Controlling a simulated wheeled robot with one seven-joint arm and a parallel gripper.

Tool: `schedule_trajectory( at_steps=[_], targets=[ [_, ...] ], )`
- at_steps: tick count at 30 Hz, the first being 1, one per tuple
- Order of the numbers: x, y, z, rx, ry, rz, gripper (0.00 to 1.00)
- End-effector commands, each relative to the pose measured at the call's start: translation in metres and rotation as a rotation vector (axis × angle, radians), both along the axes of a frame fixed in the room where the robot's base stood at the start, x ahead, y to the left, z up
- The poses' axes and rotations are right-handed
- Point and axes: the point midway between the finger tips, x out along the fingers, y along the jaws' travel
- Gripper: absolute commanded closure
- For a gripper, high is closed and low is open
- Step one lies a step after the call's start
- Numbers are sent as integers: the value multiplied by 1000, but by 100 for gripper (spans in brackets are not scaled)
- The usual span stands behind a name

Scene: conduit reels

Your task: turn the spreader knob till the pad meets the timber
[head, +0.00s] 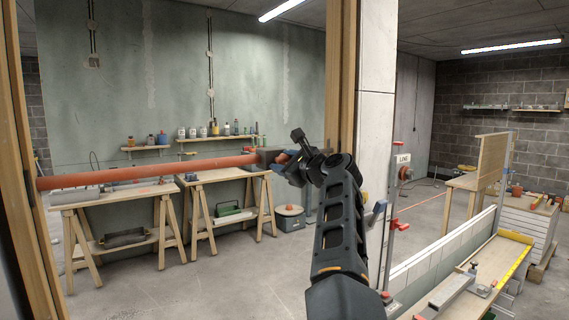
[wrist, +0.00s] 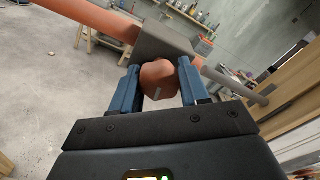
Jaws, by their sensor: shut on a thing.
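The spreader is an orange tube (head: 150,169) lying level across the doorway, its left end by the left timber post (head: 38,215). Its grey housing (head: 267,157) is at the right end and also shows in the wrist view (wrist: 163,45). My gripper (wrist: 159,68) has its blue fingers on both sides of the orange knob (wrist: 160,82), shut on it. The knob has a pale mark on its face. A thin grey rod (wrist: 232,84) runs from the housing to a small dark pad (wrist: 263,99) at the right timber (wrist: 290,78). I cannot tell whether they touch.
Behind the spreader stand wooden trestle benches (head: 115,193) and a shelf of bottles (head: 190,139). A red and grey stand (head: 392,215) is right of my arm. A low tiled wall (head: 440,250) and workbench (head: 485,285) fill the lower right. Floor at lower left is clear.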

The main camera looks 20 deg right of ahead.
Motion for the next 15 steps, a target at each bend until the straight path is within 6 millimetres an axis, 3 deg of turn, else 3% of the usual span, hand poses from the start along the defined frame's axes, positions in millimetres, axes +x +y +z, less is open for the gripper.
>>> schedule_trajectory(
  at_steps=[11, 12, 15],
  targets=[
    [0, -3, -3, 4, 5, -4, 86],
    [0, -3, -3, 4, 5, -4, 53],
    [0, -2, -2, 3, 4, -3, 44]
  ],
)
